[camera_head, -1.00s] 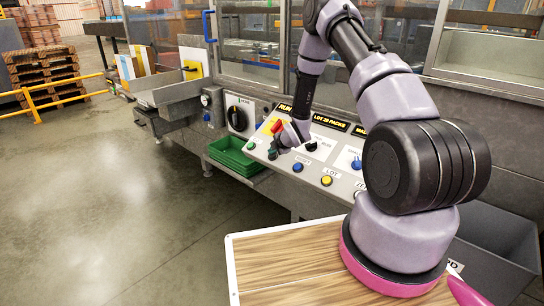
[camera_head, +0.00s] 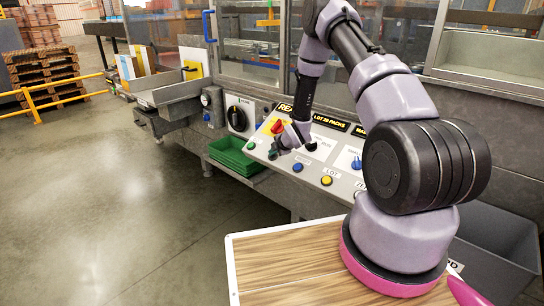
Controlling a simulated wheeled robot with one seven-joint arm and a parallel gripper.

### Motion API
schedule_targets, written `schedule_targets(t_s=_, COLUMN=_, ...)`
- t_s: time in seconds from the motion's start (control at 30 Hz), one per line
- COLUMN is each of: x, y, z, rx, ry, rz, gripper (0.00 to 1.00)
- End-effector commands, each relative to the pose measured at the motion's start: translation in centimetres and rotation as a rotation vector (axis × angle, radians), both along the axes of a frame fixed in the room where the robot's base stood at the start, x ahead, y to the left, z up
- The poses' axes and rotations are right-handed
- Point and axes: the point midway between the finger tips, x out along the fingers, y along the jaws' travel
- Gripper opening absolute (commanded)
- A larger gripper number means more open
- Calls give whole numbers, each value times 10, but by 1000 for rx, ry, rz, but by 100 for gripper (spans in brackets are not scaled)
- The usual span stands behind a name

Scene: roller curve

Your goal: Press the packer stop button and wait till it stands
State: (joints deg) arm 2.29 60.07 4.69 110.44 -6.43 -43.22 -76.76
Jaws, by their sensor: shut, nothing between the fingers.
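The packer's sloping control panel (camera_head: 345,185) has a row of buttons along its front edge. A green button (camera_head: 250,145) is at the left, then a blue button (camera_head: 297,168) and a yellow button (camera_head: 326,180). My gripper (camera_head: 274,153) is shut and empty, pointing down at the row between green and blue. Its fingertips cover that spot, so no stop button shows clearly and I cannot tell whether they touch. A red knob (camera_head: 277,126) on a yellow plate sits behind the gripper. A black display (camera_head: 285,108) reads "RE", its rest hidden by my arm.
A black rotary switch (camera_head: 237,119) is left of the buttons, a blue knob (camera_head: 356,162) to the right. A green crate (camera_head: 232,154) sits below the panel. A grey bin (camera_head: 500,245) is at the right. The floor at left is clear.

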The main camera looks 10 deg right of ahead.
Motion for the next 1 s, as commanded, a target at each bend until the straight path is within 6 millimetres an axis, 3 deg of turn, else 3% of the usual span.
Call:
schedule_targets(t_s=0.7, x=-6, y=7, z=16, rx=0, ry=0, rz=0, gripper=0)
schedule_targets(t_s=1.0, x=-14, y=19, z=40, rx=0, ry=0, rz=1, gripper=0)
